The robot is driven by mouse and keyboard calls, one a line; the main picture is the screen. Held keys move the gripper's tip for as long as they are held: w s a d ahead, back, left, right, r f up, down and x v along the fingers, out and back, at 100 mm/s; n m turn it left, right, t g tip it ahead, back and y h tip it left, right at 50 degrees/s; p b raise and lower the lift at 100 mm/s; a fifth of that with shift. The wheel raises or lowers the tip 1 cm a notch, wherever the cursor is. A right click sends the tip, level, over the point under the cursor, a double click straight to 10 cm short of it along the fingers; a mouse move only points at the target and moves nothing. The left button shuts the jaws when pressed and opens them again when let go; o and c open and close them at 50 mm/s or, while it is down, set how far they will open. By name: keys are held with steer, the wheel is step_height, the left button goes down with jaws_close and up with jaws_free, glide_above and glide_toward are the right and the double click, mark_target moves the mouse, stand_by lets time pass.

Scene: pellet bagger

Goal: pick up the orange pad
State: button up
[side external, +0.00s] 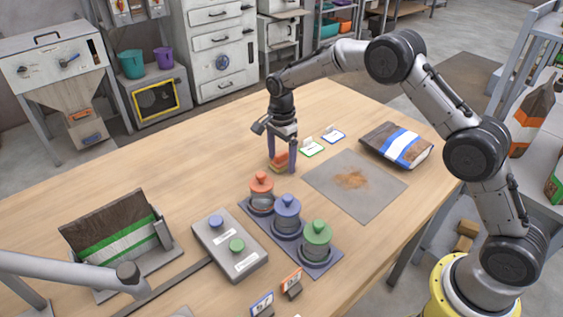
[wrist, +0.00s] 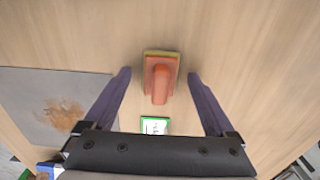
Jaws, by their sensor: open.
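The orange pad (wrist: 161,72) lies on the wooden table. It has an orange top with a raised ridge handle and a yellowish edge underneath. It also shows in the side external view (side external: 279,160), partly hidden by a finger. My gripper (side external: 281,168) points down at the pad, with its fingers around it at low height. In the wrist view my gripper (wrist: 160,88) is open, with one dark finger on each side of the pad. Gaps show between the pad and both fingers there.
A grey mat (side external: 350,202) with brown powder lies beside the pad. Small cards, including a green-edged one (side external: 312,149), stand behind the mat near a bag (side external: 397,146). The table left of the pad is clear.

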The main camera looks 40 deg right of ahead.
mark_target(281, 153)
steer(key=shift+c, duration=0.3)
jaws_close()
steer(key=shift+r, duration=0.1)
steer(key=shift+r, duration=0.45)
step_height(281, 153, up, 2)
steer(key=shift+r, duration=0.2)
steer(key=s+r, duration=0.9)
steer(key=s, duration=0.5)
steer(key=shift+d+r, duration=0.3)
steer(key=shift+d, duration=0.1)
